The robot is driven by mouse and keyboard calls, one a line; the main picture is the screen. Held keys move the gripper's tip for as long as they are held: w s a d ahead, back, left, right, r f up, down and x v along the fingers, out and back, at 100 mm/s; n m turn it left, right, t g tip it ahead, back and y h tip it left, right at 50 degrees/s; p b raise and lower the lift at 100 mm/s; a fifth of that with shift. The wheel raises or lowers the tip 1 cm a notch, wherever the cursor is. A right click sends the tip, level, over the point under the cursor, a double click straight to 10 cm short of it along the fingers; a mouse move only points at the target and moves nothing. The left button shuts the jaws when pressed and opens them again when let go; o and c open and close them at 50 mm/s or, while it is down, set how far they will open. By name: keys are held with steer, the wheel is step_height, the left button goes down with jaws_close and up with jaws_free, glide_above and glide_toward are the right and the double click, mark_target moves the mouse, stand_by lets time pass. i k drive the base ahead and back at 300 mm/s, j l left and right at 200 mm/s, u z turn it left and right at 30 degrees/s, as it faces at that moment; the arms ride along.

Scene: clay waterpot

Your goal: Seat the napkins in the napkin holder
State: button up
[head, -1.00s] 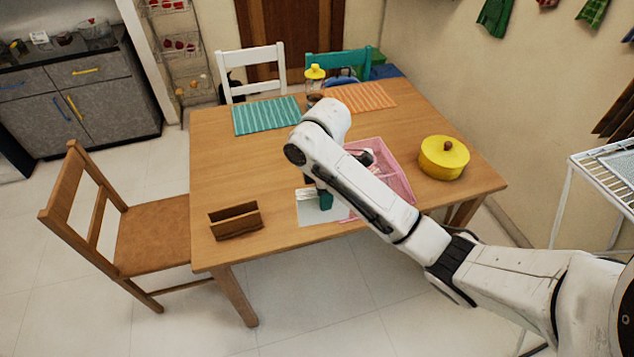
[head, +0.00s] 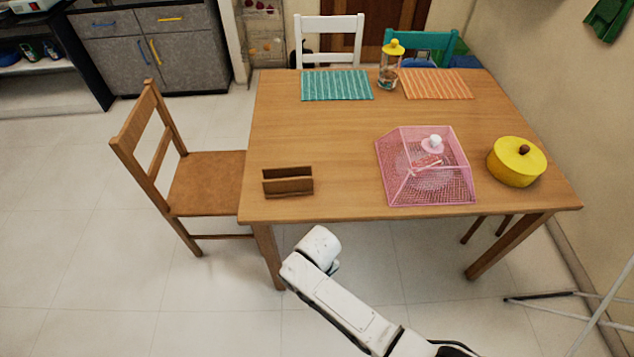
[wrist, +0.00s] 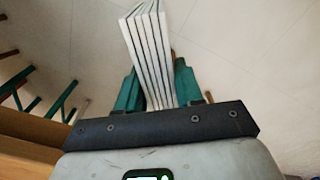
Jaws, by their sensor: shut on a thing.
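The wooden napkin holder (head: 288,182) stands upright and empty near the table's front left edge in the head view. My gripper (wrist: 158,88) shows in the wrist view, its green fingers on either side of a stack of white napkins (wrist: 150,50). It is shut on the napkins, which stand up between the fingers as several thin layers. In the head view my arm is bent in front of the table, below its front edge, and the gripper and napkins are hidden behind it.
A pink mesh food cover (head: 428,168) and a yellow pot (head: 516,162) stand on the right of the table (head: 340,140). A jar (head: 390,66) and two placemats lie at the back. A brown chair (head: 205,180) is at the left. The tabletop around the holder is clear.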

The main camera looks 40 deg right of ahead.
mark_target(289, 180)
steer(key=i+j+u, duration=0.2)
steer(key=u, duration=0.15)
steer(key=i+j+u, duration=0.35)
steer(key=i+u, duration=0.2)
steer(key=u, duration=0.15)
steer(key=i+j, duration=0.15)
steer(key=i, duration=0.25)
steer(key=i+j, duration=0.15)
steer(key=i, duration=0.2)
steer(key=i+j+z, duration=0.1)
steer(key=i+z, duration=0.2)
steer(key=z, duration=0.15)
steer(key=i+j+z, duration=0.2)
steer(key=z, duration=0.25)
steer(key=i+j+z, duration=0.25)
steer(key=z, duration=0.2)
